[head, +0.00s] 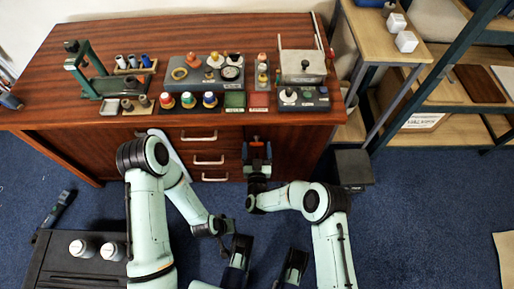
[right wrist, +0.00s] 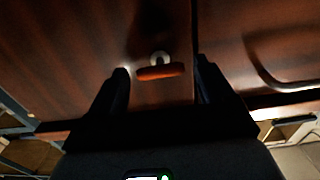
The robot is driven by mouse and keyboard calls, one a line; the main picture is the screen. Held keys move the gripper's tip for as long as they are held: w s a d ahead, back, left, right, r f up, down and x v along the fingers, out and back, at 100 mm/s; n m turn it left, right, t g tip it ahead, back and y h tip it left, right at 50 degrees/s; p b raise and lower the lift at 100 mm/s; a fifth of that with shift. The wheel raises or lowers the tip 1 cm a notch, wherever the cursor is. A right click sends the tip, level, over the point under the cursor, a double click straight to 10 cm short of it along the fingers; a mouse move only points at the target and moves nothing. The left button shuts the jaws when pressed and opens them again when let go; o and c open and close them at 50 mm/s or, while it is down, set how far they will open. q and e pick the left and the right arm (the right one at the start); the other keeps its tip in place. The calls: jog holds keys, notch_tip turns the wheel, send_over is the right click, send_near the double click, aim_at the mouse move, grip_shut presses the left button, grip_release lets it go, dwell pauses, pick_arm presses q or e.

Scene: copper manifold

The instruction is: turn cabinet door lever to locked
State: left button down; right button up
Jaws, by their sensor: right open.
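The cabinet door lever (right wrist: 160,72) is a short orange-red bar below a round silver pivot (right wrist: 160,58) on the dark reddish wood front. In the right wrist view it lies nearly level across the picture, between the fingers of my right gripper (right wrist: 161,82). The fingers are apart, with a gap on both sides of the lever; I see no contact. In the head view my right gripper (head: 257,150) is at the desk front, right of the drawers, and largely hides the lever. My left arm's wrist (head: 215,226) is bent down at lower centre; its jaws are unclear.
Drawers with pale handles (head: 207,159) are just left of my right gripper. A curved handle (right wrist: 280,75) shows at right in the right wrist view. The desk top (head: 350,105) above holds trays and small parts. Shelving (head: 440,90) stands at right. Blue floor lies in front.

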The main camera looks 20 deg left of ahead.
pick_arm(q)
jog(key=shift+w+a, duration=0.1)
jog(key=shift+w, duration=0.05)
pick_arm(e)
jog(key=shift+w+a, duration=0.1)
jog(key=shift+w, duration=0.25)
jog(key=c, duration=1)
pick_arm(q)
jog(key=shift+f, duration=0.1)
pick_arm(e)
jog(key=shift+c, duration=0.2)
pick_arm(q)
jog(key=shift+w, duration=0.1)
jog(key=s+a+f+g+b, duration=0.2)
jog(key=s+f+b, duration=0.3)
jog(key=f, duration=0.3)
jog(key=shift+s+a+n, duration=0.15)
jog(key=shift+s+n, duration=0.15)
jog(key=shift+s, duration=0.3)
pick_arm(e)
jog(key=shift+m, duration=9)
pick_arm(q)
jog(key=shift+f, duration=0.1)
